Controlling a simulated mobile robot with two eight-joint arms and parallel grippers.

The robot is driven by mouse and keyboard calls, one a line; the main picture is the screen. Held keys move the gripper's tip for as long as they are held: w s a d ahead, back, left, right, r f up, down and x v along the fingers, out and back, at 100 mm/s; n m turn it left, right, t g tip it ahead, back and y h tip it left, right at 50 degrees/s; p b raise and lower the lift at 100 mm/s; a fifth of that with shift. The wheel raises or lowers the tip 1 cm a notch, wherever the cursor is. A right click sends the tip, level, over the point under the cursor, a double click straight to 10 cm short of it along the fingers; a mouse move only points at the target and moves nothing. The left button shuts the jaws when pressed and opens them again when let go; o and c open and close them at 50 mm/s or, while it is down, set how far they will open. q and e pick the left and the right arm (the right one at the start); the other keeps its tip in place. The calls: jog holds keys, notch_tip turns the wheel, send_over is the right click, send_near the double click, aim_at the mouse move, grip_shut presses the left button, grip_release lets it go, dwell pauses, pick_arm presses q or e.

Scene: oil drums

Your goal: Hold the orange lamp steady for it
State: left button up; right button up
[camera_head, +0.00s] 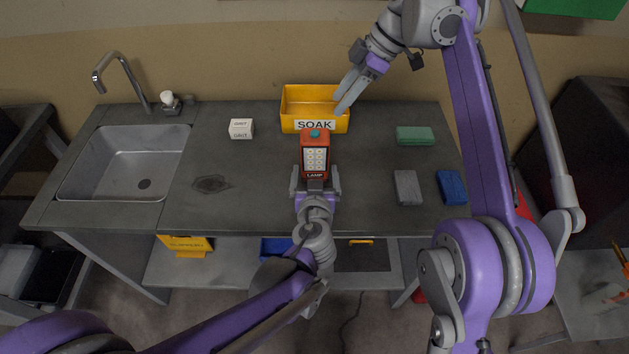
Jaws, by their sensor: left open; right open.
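The orange lamp (304,143) stands on the grey workbench in front of the yellow bin, with a teal spot on top, a pale panel of round lights and a "LAMP" label. My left gripper (316,180) is open at the lamp's lower front, with a finger to each side of its base; I cannot tell whether they touch it. My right gripper (349,94) is open and empty over the right side of the yellow bin marked "SOAK" (288,113), apart from the lamp.
A sink (88,180) with a tap is at the left. A white grout box (241,128) and a dark stain (211,184) lie left of the lamp. Green (415,135), grey (408,187) and blue (451,187) blocks lie to the right. The bench's middle right is clear.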

aim_at(315, 159)
pick_arm(q)
jog(key=x, duration=0.6)
jog(key=shift+w, duration=0.25)
jog(key=c, duration=1.4)
jog(key=shift+c, duration=0.6)
pick_arm(e)
jog(key=shift+c, duration=0.4)
grip_shut()
jog(key=shift+a, duration=0.1)
